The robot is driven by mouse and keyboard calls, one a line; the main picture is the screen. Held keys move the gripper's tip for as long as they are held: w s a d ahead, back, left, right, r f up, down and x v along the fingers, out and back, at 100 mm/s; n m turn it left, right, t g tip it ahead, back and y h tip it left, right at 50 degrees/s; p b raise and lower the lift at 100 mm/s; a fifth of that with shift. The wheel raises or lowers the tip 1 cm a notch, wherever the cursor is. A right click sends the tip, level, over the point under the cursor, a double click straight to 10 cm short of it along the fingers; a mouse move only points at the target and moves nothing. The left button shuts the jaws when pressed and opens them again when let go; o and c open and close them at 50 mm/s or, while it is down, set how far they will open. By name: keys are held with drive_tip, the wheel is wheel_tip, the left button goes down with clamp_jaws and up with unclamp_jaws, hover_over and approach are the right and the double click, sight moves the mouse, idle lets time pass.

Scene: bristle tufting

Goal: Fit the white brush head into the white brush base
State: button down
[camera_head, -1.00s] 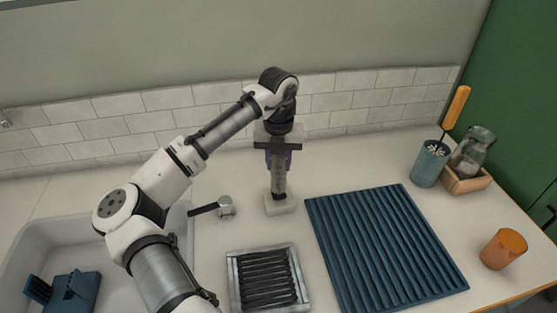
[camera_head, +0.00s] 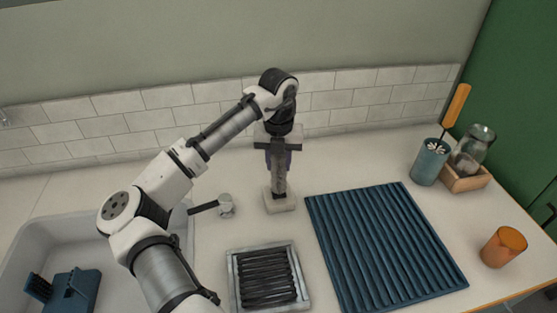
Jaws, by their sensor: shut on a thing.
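The white brush base (camera_head: 282,204) is a pale block standing on the counter, left of the blue ribbed mat. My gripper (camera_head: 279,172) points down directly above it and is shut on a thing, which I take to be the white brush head. A dark, narrow piece with bristles (camera_head: 279,187) shows below the jaws, reaching down to the top of the base. The white part of the head is mostly hidden by the gripper. I cannot tell whether it is seated in the base or only touching it.
A blue ribbed mat (camera_head: 385,245) lies to the right. A grey tray with dark slats (camera_head: 267,278) is in front. A blue cup (camera_head: 430,164), glass jar (camera_head: 474,150) and orange cup (camera_head: 503,247) stand right.

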drive_tip(key=c, duration=0.9)
unclamp_jaws()
drive_tip(key=shift+c, duration=0.2)
